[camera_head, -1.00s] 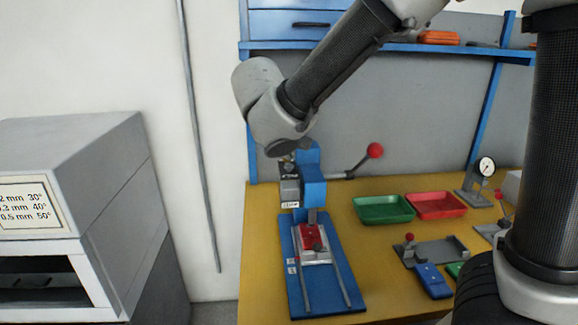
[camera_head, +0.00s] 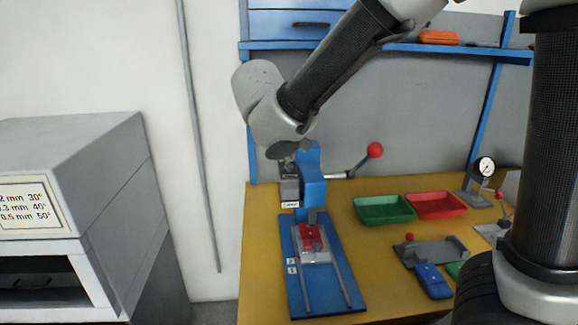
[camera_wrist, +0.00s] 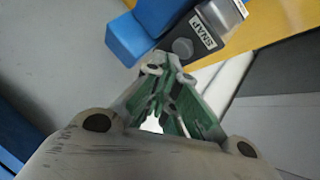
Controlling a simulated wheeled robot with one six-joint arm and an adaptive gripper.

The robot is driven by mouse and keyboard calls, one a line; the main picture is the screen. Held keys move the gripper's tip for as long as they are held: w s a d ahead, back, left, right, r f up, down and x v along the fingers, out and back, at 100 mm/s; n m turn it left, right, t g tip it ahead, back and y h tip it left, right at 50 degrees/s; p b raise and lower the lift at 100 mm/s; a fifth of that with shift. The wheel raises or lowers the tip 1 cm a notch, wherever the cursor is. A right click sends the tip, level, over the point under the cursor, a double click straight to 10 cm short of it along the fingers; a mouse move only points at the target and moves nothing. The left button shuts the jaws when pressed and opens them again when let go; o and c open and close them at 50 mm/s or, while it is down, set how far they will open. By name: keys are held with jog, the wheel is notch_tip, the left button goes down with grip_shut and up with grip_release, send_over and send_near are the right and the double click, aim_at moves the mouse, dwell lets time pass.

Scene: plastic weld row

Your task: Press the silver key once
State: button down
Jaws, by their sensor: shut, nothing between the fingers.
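The silver key is a round grey button (camera_wrist: 183,47) on the face of a dark grey box (camera_wrist: 218,27) labelled "SNAP", in the wrist view. The box is fixed beside a blue press head (camera_head: 312,185), and it also shows in the head view (camera_head: 289,188). My gripper (camera_wrist: 168,66) is shut and empty, with its tips just below and left of the key in the wrist view. I cannot tell whether the tips touch it. In the head view my arm's end hides the gripper and the key cannot be made out.
The press stands on a blue base (camera_head: 296,300) with a red part (camera_head: 310,236) under it. Its lever with a red ball (camera_head: 375,150) sticks out right. Green (camera_head: 384,209) and red (camera_head: 436,206) trays, a dial gauge (camera_head: 484,168) and a fixture (camera_head: 430,250) stand further right.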

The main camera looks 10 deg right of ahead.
jog(key=shift+f, duration=0.25)
jog(key=shift+f, duration=0.6)
dwell(0.7)
jog(key=shift+r, duration=1.05)
jog(key=shift+r, duration=2.5)
